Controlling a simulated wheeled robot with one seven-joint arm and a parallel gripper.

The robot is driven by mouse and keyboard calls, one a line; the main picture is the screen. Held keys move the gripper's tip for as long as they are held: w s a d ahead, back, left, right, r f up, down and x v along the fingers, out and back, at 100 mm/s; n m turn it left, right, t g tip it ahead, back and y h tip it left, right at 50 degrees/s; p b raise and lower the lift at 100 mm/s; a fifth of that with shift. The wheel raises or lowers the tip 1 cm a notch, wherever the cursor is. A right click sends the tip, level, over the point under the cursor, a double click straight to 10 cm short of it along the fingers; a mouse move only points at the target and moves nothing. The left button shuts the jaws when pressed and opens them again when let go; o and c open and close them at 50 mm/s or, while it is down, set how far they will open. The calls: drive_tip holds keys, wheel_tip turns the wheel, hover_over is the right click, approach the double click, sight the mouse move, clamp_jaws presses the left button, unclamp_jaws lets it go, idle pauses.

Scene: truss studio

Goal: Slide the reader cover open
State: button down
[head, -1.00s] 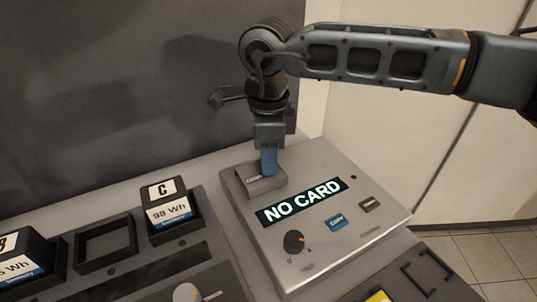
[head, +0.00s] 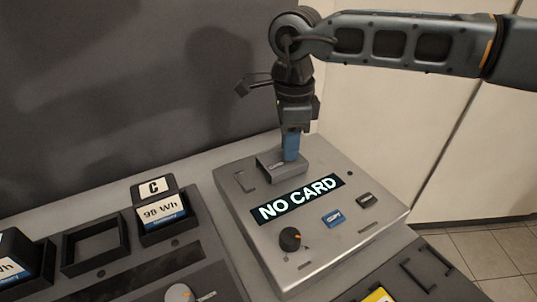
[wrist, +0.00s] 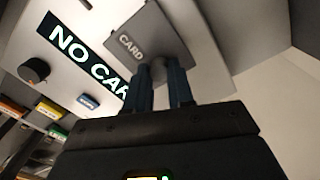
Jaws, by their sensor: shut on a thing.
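The reader is a grey box (head: 352,225) with a lit display (head: 297,198) reading NO CARD. Its cover (head: 268,167), a small grey plate marked CARD, lies near the back edge of the box's top. To the left of the cover, a narrow slot (head: 243,181) shows in the reader's top. My gripper (head: 291,153) points down with blue fingertips shut on the cover's knob. In the wrist view, the cover (wrist: 138,35) shows with the two blue fingers (wrist: 160,85) on either side of its round knob.
A black dial (head: 290,239), a blue COPY button (head: 334,218) and a dark button (head: 367,200) sit on the reader. Left of it, a battery marked C (head: 160,210) stands beside an empty bay (head: 95,245). A dark wall rises behind.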

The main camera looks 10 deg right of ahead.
drive_tip(key=shift+w+d, duration=0.25)
drive_tip(key=shift+d, duration=0.3)
drive_tip(key=shift+w+d, duration=0.25)
drive_tip(key=shift+d, duration=0.3)
drive_tip(key=c, duration=1)
unclamp_jaws()
drive_tip(key=shift+r, duration=0.1)
wheel_tip(320, 180, up, 8)
drive_tip(key=shift+f+b, duration=0.15)
drive_tip(key=shift+b, duration=0.35)
